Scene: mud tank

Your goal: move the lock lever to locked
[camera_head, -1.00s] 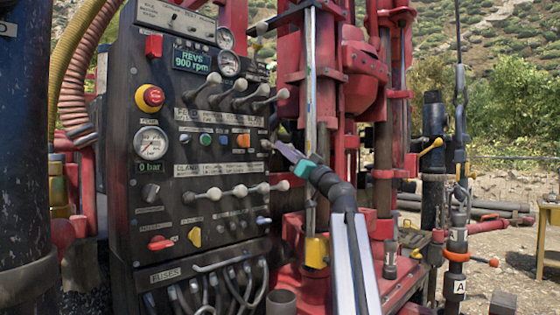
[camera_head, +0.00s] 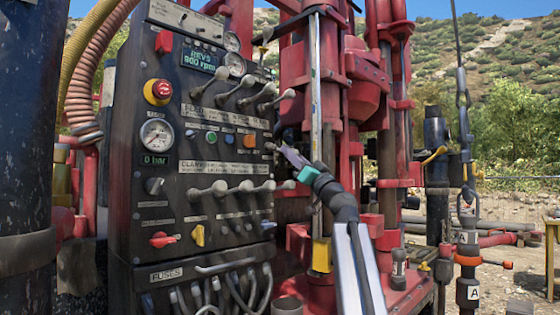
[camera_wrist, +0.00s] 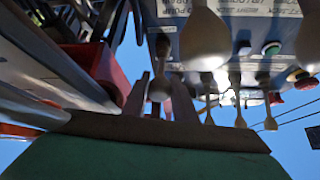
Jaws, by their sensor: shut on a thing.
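The black control panel (camera_head: 200,263) stands left of centre with rows of levers, knobs and gauges.
Pale-knobbed levers stand in an upper row (camera_head: 246,92) and a lower row (camera_head: 232,188) close to my gripper. A red emergency button (camera_head: 159,92) is at the panel's left. The red drill mast (camera_head: 352,75) rises close on the right.

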